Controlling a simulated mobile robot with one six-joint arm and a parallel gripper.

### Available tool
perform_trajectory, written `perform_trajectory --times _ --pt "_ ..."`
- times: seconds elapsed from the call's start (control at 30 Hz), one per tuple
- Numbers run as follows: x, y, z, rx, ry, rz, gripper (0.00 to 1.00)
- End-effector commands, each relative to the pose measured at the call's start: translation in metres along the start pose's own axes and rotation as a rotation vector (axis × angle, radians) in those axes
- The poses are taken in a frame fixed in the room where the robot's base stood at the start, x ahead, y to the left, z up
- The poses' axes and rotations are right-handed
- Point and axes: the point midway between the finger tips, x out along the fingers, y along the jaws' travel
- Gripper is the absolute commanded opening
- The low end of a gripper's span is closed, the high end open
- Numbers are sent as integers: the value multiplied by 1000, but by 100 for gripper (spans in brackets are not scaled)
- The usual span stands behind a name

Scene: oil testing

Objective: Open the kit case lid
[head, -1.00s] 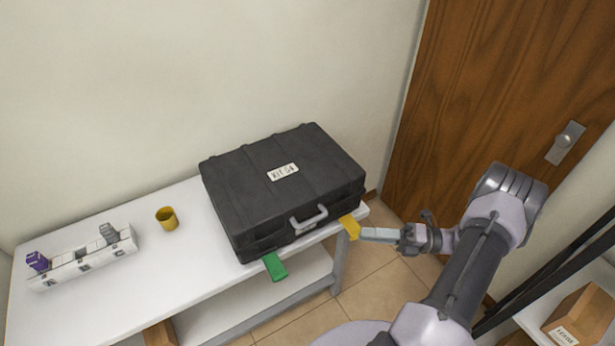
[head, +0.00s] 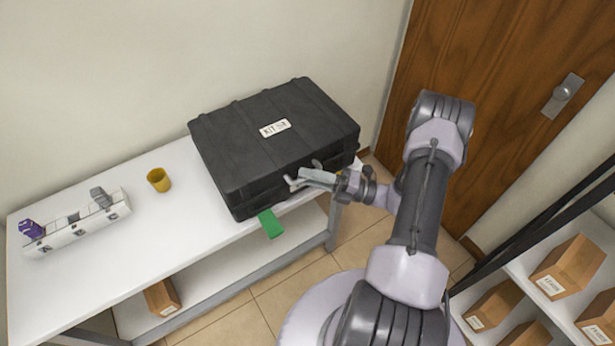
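The black kit case (head: 245,150) sits shut on the white table, with a white label (head: 274,128) on its lid. Its grey handle (head: 292,183) is on the front side, partly hidden by my gripper. My gripper (head: 306,178) is at the case's front, with its fingers at the handle. I cannot tell whether the fingers are closed on the handle or only beside it. A green tab (head: 270,223) sticks out below the front edge of the case.
A wooden door (head: 490,80) is at the right. A shelf with boxes (head: 567,266) stands at the lower right.

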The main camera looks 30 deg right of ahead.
Motion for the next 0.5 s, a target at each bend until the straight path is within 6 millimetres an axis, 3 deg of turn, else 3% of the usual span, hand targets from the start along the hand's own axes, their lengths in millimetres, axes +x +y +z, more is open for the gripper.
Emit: perform_trajectory --times 0.3,0.33,0.43,0.5 --pt "5 0 0 0 1 0 23" --pt "5 0 0 0 1 0 21" --pt "4 0 0 0 1 0 2" --pt "4 0 0 0 1 0 0"
